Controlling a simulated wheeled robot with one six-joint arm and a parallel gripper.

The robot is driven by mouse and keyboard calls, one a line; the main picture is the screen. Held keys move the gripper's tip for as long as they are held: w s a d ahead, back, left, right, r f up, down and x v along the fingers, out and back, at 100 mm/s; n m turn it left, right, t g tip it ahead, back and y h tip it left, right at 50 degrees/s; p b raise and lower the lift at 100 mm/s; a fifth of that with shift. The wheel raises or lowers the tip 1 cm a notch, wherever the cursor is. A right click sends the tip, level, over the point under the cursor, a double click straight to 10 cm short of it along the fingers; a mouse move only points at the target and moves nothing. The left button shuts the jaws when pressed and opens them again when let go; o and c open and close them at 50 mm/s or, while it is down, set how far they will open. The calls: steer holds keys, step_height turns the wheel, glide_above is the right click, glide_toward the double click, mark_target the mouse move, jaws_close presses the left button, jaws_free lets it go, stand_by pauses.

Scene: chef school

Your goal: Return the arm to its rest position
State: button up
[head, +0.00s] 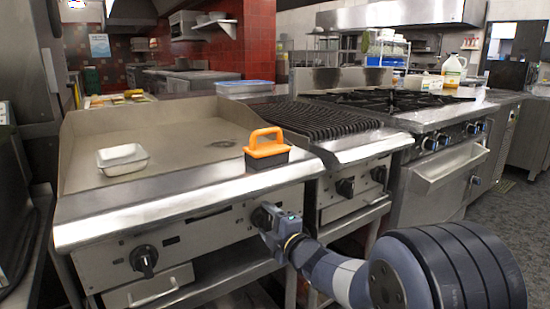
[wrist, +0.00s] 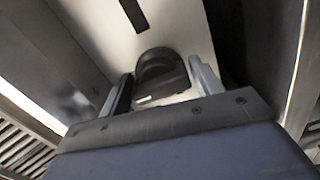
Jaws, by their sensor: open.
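My arm (head: 345,275) reaches from the lower right of the head view to the front panel of the flat griddle (head: 185,130). My gripper (head: 268,220) is at the right-hand black knob (head: 260,214) on that panel. In the wrist view, my gripper (wrist: 163,80) is open, with one finger on each side of the black knob (wrist: 161,72). I cannot tell whether either finger touches it. No object is held.
A white container (head: 122,160) and an orange-handled black tool (head: 267,150) sit on the griddle. A second griddle knob (head: 144,261) is at left. The grill and burner range (head: 440,120) stand to the right. Grey floor (head: 515,215) is clear at far right.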

steer(key=n, duration=0.6)
steer(key=shift+r, duration=0.1)
steer(key=shift+n, duration=0.3)
